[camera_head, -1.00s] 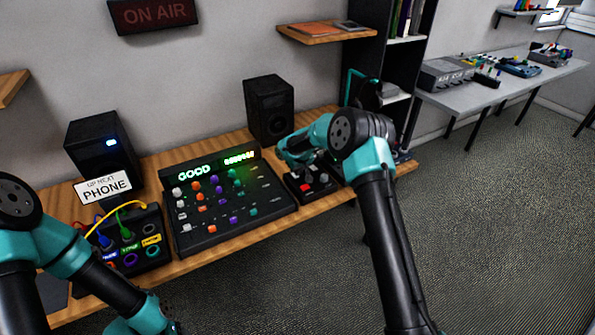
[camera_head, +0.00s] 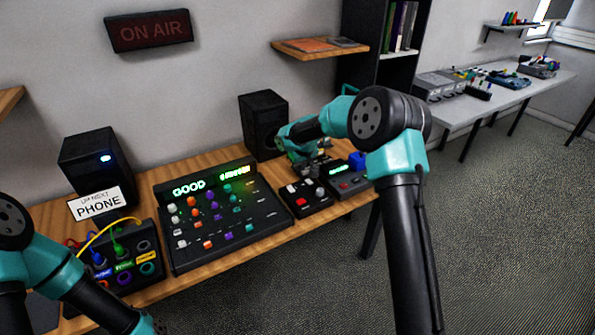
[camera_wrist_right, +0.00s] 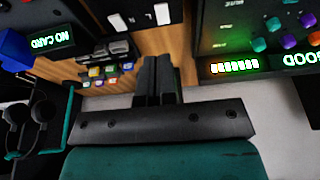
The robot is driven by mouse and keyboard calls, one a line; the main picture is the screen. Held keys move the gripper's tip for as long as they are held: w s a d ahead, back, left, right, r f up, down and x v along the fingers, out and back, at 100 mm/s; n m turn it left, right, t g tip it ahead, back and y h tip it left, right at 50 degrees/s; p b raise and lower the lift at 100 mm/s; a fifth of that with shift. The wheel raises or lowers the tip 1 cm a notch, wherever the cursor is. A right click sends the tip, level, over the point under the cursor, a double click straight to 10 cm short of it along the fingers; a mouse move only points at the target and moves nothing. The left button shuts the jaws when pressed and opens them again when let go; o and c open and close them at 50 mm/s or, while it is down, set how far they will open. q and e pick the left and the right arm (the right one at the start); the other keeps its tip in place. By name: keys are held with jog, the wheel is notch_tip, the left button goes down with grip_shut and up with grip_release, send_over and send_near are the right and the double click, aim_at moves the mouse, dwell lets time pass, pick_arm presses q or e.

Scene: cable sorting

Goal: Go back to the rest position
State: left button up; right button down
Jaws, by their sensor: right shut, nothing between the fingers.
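My right gripper (camera_head: 308,165) shows in the head view above the back of the desk, behind the small box with a red button. In the right wrist view its two dark fingers (camera_wrist_right: 158,78) are together with nothing between them. My left arm comes in at the lower left of the head view. Its gripper is below the picture's edge.
The mixer console (camera_head: 225,215) reading GOOD sits mid-desk. The red-button box (camera_head: 306,197) and a card reader (camera_head: 345,184) with a blue piece stand to its right. A patch box (camera_head: 125,262) with cables is at left. Speakers (camera_head: 264,125) (camera_head: 97,160) stand behind.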

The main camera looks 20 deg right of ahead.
jog(key=shift+s+r, duration=0.1)
jog(key=shift+r, duration=0.05)
dwell(0.3)
jog(key=shift+g+y, duration=0.4)
jog(key=shift+y, duration=0.3)
jog(key=s+a+f, duration=0.1)
jog(key=s+f, duration=0.1)
jog(key=f, duration=0.1)
jog(key=s+a+f, duration=0.1)
jog(key=s+f, duration=0.1)
jog(key=f, duration=0.1)
jog(key=s+a+f, duration=0.1)
jog(key=s+f, duration=0.1)
jog(key=f, duration=0.1)
jog(key=shift+s+f, duration=0.2)
jog(key=shift+f, duration=0.2)
jog(key=s+a+f+m, duration=0.1)
jog(key=s+f, duration=0.4)
jog(key=s, duration=0.6)
jog(key=s+a+f+m+g+y, duration=0.1)
jog(key=s+f, duration=0.4)
jog(key=s, duration=0.6)
jog(key=s+a+f+m, duration=0.1)
jog(key=s+f, duration=0.4)
jog(key=s, duration=0.6)
jog(key=shift+s+a+f+m+g+y, duration=0.2)
jog(key=shift+a+m+g+y, duration=0.15)
jog(key=shift+a, duration=0.3)
jog(key=shift+w, duration=0.1)
